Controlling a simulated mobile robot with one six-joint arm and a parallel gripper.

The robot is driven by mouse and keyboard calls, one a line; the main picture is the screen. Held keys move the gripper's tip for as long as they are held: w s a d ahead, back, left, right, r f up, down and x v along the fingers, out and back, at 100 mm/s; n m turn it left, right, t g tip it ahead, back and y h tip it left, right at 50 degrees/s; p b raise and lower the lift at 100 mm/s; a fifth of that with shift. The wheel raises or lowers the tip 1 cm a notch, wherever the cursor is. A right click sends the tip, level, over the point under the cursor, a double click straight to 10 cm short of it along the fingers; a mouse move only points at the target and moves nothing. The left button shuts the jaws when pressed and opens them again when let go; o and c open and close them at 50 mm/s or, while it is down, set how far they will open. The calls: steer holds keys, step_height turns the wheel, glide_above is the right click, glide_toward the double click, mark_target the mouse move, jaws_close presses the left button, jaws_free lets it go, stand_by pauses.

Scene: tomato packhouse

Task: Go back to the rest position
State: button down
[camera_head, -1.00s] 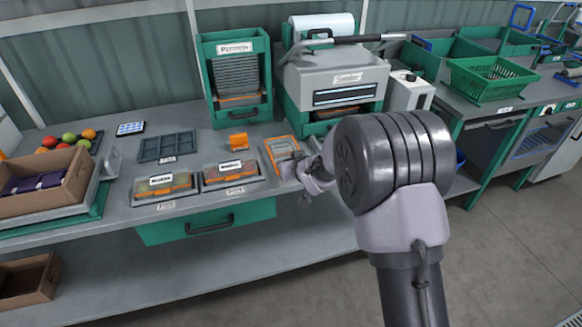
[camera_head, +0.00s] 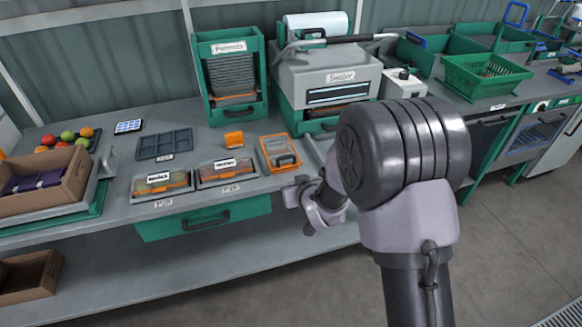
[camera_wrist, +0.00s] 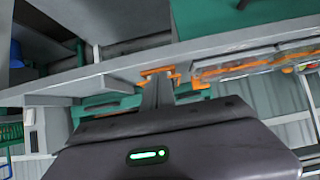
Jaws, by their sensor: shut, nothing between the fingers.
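My gripper (camera_head: 291,194) is shut and empty in the head view, off the front edge of the grey bench (camera_head: 115,208). It is just in front of and below an orange-framed tray (camera_head: 279,153). In the wrist view the shut fingers (camera_wrist: 158,92) point towards the bench edge, with orange parts beyond them. My arm's large dark joint hides part of the bench to the right of the gripper.
Two lidded trays (camera_head: 161,183) (camera_head: 227,171) lie along the front edge above a green drawer (camera_head: 205,220). The sealer (camera_head: 328,77) and Punnets rack (camera_head: 232,78) stand behind. A green basket (camera_head: 486,76) is at right. Floor in front is clear.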

steer(key=s+d+r+m+g+h, duration=0.1)
steer(key=s+d+r+m+h, duration=0.15)
steer(key=s+d+r, duration=0.55)
steer(key=s+d+r+m+g+h, duration=0.1)
steer(key=s+d+r+m, duration=0.2)
steer(key=s+d+r, duration=0.55)
steer(key=s+a+r+m+g, duration=0.1)
steer(key=s+r, duration=0.1)
steer(key=s, duration=0.7)
steer(key=s+a+r+m+g+y, duration=0.1)
steer(key=s+m, duration=0.1)
steer(key=s, duration=0.7)
steer(key=shift+r, duration=0.4)
steer(key=shift+m, duration=0.25)
